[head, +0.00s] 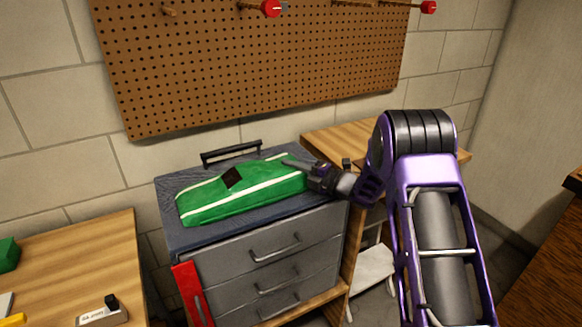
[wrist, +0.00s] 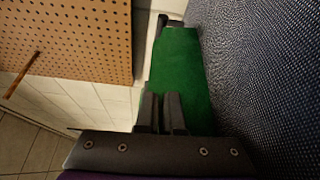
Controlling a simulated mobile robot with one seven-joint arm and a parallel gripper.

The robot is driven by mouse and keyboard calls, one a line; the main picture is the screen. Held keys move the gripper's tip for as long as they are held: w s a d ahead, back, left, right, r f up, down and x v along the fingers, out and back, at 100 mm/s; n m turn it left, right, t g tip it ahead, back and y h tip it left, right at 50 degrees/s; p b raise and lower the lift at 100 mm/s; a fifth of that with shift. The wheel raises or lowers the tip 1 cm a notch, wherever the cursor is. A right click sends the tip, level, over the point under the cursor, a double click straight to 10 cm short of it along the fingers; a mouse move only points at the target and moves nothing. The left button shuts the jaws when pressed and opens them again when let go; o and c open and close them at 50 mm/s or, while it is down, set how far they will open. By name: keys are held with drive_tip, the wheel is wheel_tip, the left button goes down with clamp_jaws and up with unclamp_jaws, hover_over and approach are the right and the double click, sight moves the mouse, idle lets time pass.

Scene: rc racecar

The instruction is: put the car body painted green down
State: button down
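The green car body (head: 243,194) has white stripes and a dark square patch. It lies lengthwise over the blue-grey top of the drawer cabinet (head: 185,236) and looks level, seemingly touching that top. My gripper (head: 296,165) is at the car body's right end. In the wrist view, my gripper's fingers (wrist: 163,112) are close together with a narrow gap, against the green of the car body (wrist: 180,70). They appear shut on its end, though the contact itself is hidden.
A black handle (head: 231,153) stands at the cabinet's back edge, behind the car body. A pegboard (head: 250,65) hangs on the wall above. Wooden tables stand left (head: 75,265) and right (head: 325,137) of the cabinet. A red object (head: 192,290) is at its front left.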

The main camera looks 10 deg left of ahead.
drive_tip(key=c, duration=1)
unclamp_jaws()
drive_tip(key=shift+f, duration=0.15)
drive_tip(key=shift+c, duration=0.2)
drive_tip(key=shift+r, duration=0.25)
drive_tip(key=v, duration=1.2)
drive_tip(key=shift+f, duration=0.1)
